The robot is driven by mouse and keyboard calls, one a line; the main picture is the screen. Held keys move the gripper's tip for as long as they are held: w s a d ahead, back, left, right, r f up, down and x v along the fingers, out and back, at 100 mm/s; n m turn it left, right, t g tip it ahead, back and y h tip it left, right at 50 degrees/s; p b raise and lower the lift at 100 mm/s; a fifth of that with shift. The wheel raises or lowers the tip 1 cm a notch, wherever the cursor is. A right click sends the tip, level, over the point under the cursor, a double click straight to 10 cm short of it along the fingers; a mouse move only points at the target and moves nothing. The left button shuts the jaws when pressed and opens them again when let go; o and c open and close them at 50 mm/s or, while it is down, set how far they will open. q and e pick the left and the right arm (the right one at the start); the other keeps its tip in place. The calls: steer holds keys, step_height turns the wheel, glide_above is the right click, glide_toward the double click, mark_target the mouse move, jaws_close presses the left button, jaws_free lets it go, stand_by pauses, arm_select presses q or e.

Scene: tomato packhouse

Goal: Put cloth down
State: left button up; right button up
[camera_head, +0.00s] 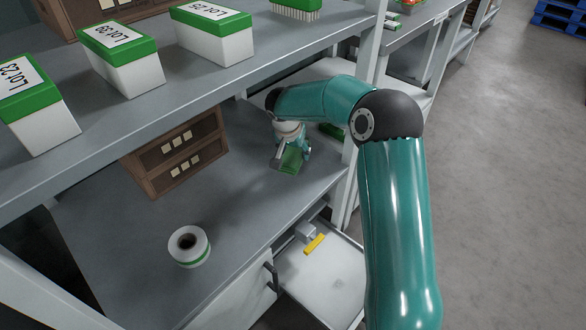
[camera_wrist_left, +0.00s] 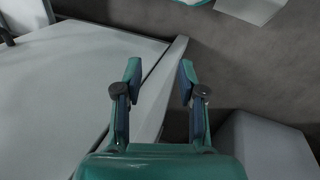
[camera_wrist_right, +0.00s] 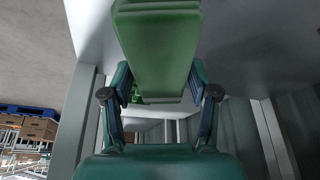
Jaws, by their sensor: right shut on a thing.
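The green folded cloth (camera_head: 291,161) is in my right gripper (camera_head: 284,152), at the back right of the lower shelf under the upper shelf. In the right wrist view the cloth (camera_wrist_right: 160,50) stands out as a layered green slab between the fingers of my right gripper (camera_wrist_right: 158,92). I cannot tell whether the cloth touches the shelf surface. My left gripper (camera_wrist_left: 160,85) shows only in its own wrist view, open and empty, near a pale grey panel edge.
The lower shelf (camera_head: 240,205) has bare room around a white roll (camera_head: 189,246). A brown crate (camera_head: 178,155) stands at its back. Green-lidded boxes (camera_head: 122,56) and a brush (camera_head: 297,8) are on the upper shelf (camera_head: 200,82). An open drawer (camera_head: 325,285) below holds a yellow-handled tool (camera_head: 314,244).

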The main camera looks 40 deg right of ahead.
steer(key=shift+s+d+f, duration=0.1)
steer(key=shift+s+f, duration=0.05)
steer(key=shift+f, duration=0.25)
steer(key=shift+s+d+f, duration=0.1)
steer(key=shift+f, duration=0.3)
steer(key=shift+f+b, duration=0.7)
steer(key=shift+f, duration=1.3)
steer(key=shift+f, duration=0.2)
steer(key=o, duration=1)
steer(key=shift+r, duration=0.1)
